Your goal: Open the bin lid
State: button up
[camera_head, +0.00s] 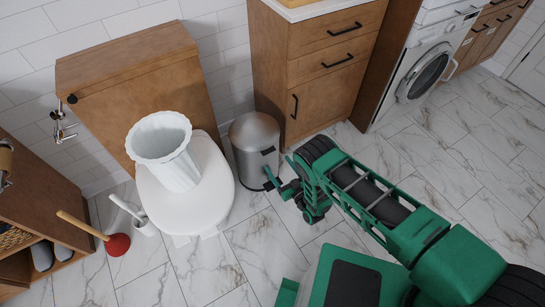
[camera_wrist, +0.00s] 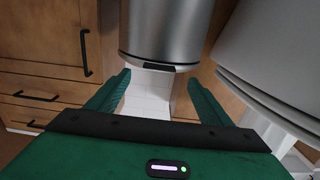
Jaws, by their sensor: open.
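The bin (camera_head: 250,158) is a brushed-metal cylinder on the floor between the toilet and the wooden cabinet. Its lid (camera_head: 251,127) looks shut. A small dark tab (camera_head: 268,151) sits high on its front side. My gripper (camera_head: 277,168) is open and empty, close in front of the bin. The wrist view appears upside down. There the bin (camera_wrist: 170,25) fills the upper middle, and its dark tab (camera_wrist: 155,67) shows between the spread fingers of my gripper (camera_wrist: 160,73). I cannot tell whether a finger touches the bin.
The toilet (camera_head: 215,190) stands close left of the bin, with a white ribbed container (camera_head: 178,172) on it. The wooden cabinet (camera_head: 325,85) is close on the right. Floor at right is clear.

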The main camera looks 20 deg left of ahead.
jog(key=x, duration=0.6)
jog(key=shift+w+a, duration=0.25)
jog(key=shift+c, duration=0.5)
jog(key=c, duration=1.4)
jog(key=shift+r, duration=0.1)
